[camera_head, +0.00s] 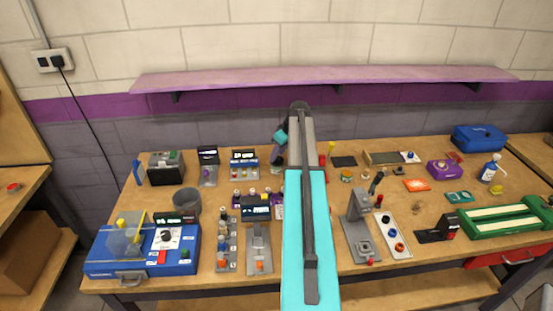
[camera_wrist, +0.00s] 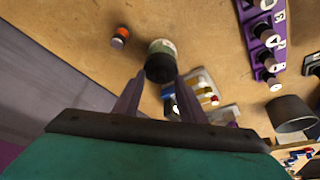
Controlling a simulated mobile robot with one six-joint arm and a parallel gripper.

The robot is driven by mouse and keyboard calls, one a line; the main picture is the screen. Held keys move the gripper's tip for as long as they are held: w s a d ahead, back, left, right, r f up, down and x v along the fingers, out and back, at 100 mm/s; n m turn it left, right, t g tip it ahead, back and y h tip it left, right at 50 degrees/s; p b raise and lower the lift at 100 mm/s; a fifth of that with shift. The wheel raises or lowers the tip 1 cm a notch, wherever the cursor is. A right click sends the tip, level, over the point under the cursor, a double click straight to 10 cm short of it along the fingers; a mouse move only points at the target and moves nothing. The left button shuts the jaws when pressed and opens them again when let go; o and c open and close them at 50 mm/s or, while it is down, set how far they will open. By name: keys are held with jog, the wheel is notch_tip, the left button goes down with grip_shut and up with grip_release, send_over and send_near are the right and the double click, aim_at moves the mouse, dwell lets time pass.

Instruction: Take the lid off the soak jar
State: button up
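A small jar with a pale green body and a dark round lid (camera_wrist: 160,68) shows in the wrist view, just beyond my gripper (camera_wrist: 160,76). It looks like the soak jar. Its lid faces my gripper. The two fingers are apart, one tip at each side of the lid; a thin gap seems to show, and I cannot tell whether either touches. In the head view my gripper (camera_head: 278,160) is small, over the back middle of the bench, left of my arm. The jar is not clear there, hidden by or close to my gripper.
A small orange-topped item (camera_wrist: 121,36) stands near the jar. A purple rack with several knobs (camera_wrist: 262,42) and a grey cup (camera_wrist: 291,113) are to the right in the wrist view. A purple shelf (camera_head: 230,82) runs along the wall above the bench.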

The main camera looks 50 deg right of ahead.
jog(key=shift+w+f, duration=0.1)
jog(key=shift+f, duration=0.05)
jog(key=shift+c, duration=0.2)
dwell(0.3)
grip_shut()
